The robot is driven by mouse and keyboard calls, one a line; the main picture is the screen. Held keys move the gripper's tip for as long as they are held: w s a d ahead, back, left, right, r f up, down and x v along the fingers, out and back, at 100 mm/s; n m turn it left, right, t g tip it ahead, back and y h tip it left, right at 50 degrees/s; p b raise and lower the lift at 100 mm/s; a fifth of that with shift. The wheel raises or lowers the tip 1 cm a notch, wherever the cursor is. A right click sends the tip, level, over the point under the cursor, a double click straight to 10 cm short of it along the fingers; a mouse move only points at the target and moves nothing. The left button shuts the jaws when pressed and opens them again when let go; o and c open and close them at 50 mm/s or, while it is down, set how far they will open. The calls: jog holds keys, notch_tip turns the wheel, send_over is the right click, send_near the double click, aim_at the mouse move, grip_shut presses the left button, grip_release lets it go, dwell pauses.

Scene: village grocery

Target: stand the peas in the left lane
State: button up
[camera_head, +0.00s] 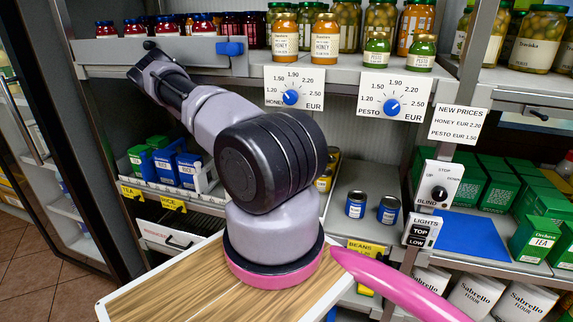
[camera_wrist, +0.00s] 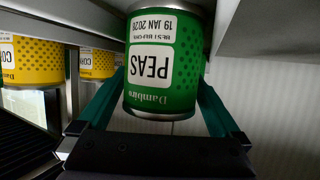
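The peas can (camera_wrist: 165,60) is green with a white PEAS label and shows upside down in the wrist view. My gripper (camera_wrist: 163,88) has one teal finger on each side of it, close against its sides, and appears shut on it. The can's far end in the picture is by a grey shelf edge (camera_wrist: 228,22); I cannot tell whether it touches the shelf. In the head view my arm hides the gripper, the peas and the lane around them.
Yellow corn cans (camera_wrist: 97,62) are beside the peas. In the head view, yellow cans (camera_head: 325,178) show behind my arm, with blue cans (camera_head: 356,205) to their right. Tea and rice boxes (camera_head: 188,170) are at left. A wooden board (camera_head: 165,280) lies below my arm.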

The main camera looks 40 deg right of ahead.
jog(key=shift+r, duration=0.2)
jog(key=v, duration=0.7)
jog(key=shift+a, duration=0.25)
